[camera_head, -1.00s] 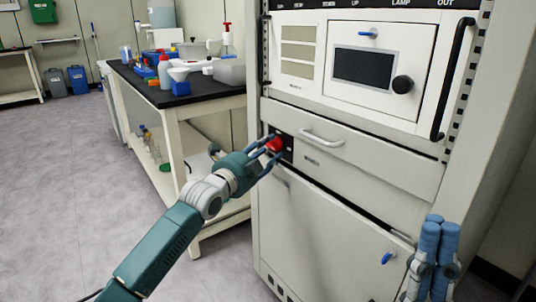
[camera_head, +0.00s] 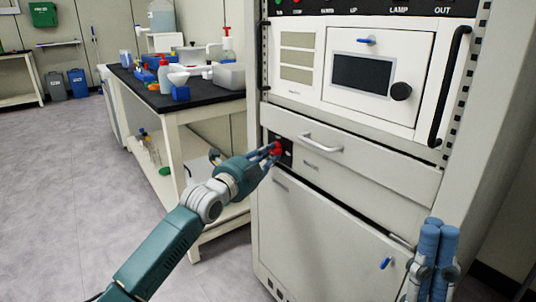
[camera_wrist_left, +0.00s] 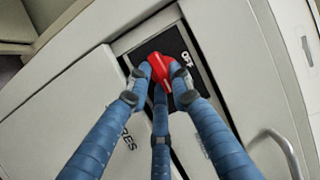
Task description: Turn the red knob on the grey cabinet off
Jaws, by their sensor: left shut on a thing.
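The red knob (camera_head: 277,149) sits on a small black panel (camera_head: 286,157) on the front of the grey cabinet (camera_head: 345,250). In the left wrist view the red knob (camera_wrist_left: 159,68) is between the blue fingertips, in front of the black panel (camera_wrist_left: 181,45) with white lettering. My left gripper (camera_head: 271,153) is shut on the knob, its fingers (camera_wrist_left: 160,78) hiding parts of it. My right gripper (camera_head: 433,240) shows at the lower right, its blue fingers pointing up, apart from the knob; whether it is open or shut is unclear.
A silver drawer handle (camera_head: 322,143) sticks out right of the knob. A blue latch (camera_head: 386,262) is on the lower door. A black-topped bench (camera_head: 205,95) with bottles and boxes stands left of the cabinet. The floor (camera_head: 70,190) at the left is clear.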

